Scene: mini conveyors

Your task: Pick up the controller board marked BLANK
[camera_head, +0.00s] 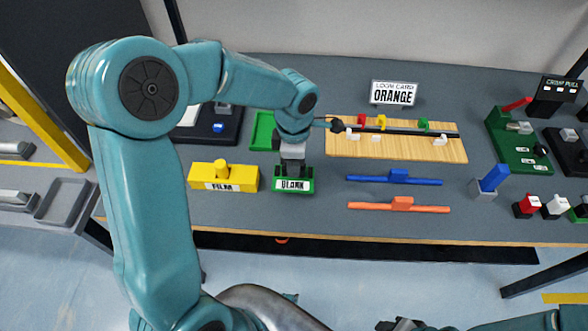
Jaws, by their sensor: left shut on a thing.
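The controller board marked BLANK (292,185) is a small green block with a white label on its front, near the front middle of the grey table. My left gripper (292,166) comes down from above and is shut on the board's upper part. The jaws and wrist hide the board's top. I cannot tell whether the board touches the table. At the bottom edge, a dark part that may be my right gripper (400,325) is cut off, and its jaws cannot be made out.
A yellow FILM block (222,177) stands close on the left. A green tray (262,130) lies behind. On the right are a wooden board (390,152) with clips, a blue bar (395,179) and an orange bar (397,205). An ORANGE sign (394,94) stands at the back.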

